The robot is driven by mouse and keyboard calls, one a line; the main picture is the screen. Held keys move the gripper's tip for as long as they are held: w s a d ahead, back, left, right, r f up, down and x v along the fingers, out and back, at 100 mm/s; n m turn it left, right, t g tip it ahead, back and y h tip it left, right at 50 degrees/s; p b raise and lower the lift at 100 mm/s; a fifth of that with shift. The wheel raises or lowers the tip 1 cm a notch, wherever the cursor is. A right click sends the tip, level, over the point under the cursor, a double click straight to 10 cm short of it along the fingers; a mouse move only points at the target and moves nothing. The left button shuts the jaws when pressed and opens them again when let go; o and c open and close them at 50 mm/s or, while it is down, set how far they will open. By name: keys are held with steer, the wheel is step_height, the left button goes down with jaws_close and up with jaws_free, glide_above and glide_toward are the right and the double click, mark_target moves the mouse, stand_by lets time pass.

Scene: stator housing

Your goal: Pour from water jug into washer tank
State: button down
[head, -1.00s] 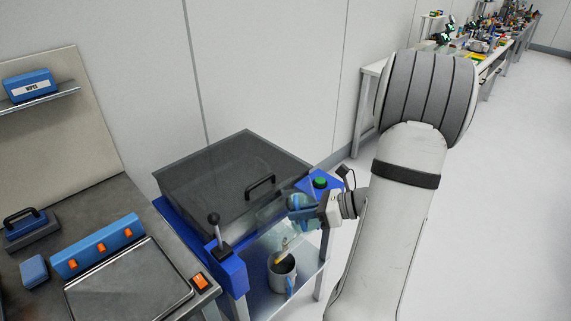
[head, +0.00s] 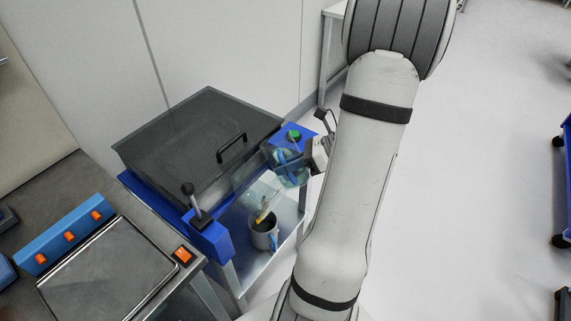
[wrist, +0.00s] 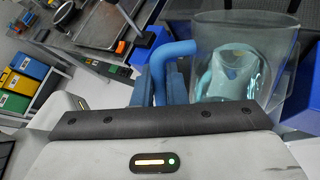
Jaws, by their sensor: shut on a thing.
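The water jug (head: 284,170) is clear with a blue handle and holds bluish water. It is beside the near right side of the washer tank (head: 160,181), in front of the green button. My gripper (head: 306,158) is shut on the jug's blue handle. In the wrist view the jug (wrist: 250,45) is to the right of the blue handle (wrist: 177,50), with the jaws (wrist: 155,80) at the handle. The tank is a blue-framed box under a dark lid (head: 185,135) with a black handle, which looks closed. How far the jug is tilted is hard to tell.
A grey mug (head: 263,234) with a yellow-handled tool stands on the shelf below. A black lever (head: 194,200) rises at the tank's near corner. The bench (head: 110,275) with a flat plate and orange switches is at left.

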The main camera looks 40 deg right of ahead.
steer(key=shift+w+a+r+m+g+h+p, duration=0.1)
steer(key=shift+r+m+g+h+p, duration=0.2)
steer(key=shift+r+p, duration=0.4)
steer(key=shift+w+d+r+m+g+h+p, duration=0.1)
steer(key=shift+r+g+p, duration=0.3)
steer(key=shift+p, duration=0.5)
steer(key=shift+w+a+r+m+g+h+p, duration=0.1)
steer(key=shift+r+g+h+p, duration=0.15)
steer(key=shift+r+p, duration=0.45)
steer(key=shift+s+f+b, duration=0.1)
steer(key=shift+f+b, duration=1.5)
steer(key=shift+f, duration=1.2)
steer(key=shift+r+p, duration=0.1)
steer(key=shift+p, duration=0.5)
steer(key=shift+w+f+m+g+h+p, duration=0.3)
steer(key=shift+g+p, duration=0.55)
steer(key=shift+p, duration=1.05)
steer(key=shift+w+f+h+p, duration=0.1)
steer(key=shift+w+h+p, duration=0.15)
steer(key=shift+p, duration=0.05)
